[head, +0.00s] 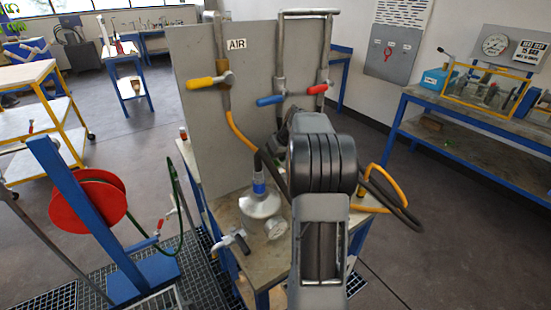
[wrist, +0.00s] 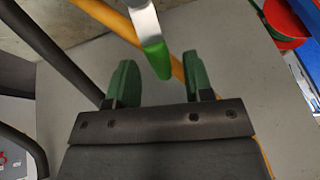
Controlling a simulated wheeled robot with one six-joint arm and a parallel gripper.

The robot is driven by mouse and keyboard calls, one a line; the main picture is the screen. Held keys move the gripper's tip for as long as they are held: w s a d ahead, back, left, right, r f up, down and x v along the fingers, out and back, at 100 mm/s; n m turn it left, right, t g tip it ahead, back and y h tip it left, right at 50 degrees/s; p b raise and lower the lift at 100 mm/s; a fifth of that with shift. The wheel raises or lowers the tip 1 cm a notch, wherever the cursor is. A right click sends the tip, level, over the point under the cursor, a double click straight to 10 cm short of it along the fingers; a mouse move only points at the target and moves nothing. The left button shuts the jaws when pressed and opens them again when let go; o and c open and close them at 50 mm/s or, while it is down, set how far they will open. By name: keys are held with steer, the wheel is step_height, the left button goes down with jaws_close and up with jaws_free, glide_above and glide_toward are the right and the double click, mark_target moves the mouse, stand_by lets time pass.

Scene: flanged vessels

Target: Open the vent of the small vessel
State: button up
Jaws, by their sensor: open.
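A small silver vessel (head: 260,206) with a blue band on its neck stands on the bench in the head view, partly hidden by my arm. A valve with a grey lever (head: 235,240) sits at its lower left. In the wrist view, a silver lever with a green tip (wrist: 157,58) reaches down between the fingers of my gripper (wrist: 159,78). The gripper is open, with a green finger on each side of the tip and gaps between. I cannot tell which fitting this lever belongs to. The gripper is hidden behind my arm in the head view.
A grey panel labelled AIR (head: 236,44) stands behind the vessel, with yellow (head: 200,83), blue (head: 270,100) and red (head: 318,89) valve handles. Yellow (head: 242,137) and dark hoses loop around the bench (head: 215,195). A red hose reel (head: 88,207) stands at left.

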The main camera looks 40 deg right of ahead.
steer(key=shift+w+a+f, duration=0.1)
steer(key=shift+f, duration=0.15)
jaws_close()
stand_by(0.4)
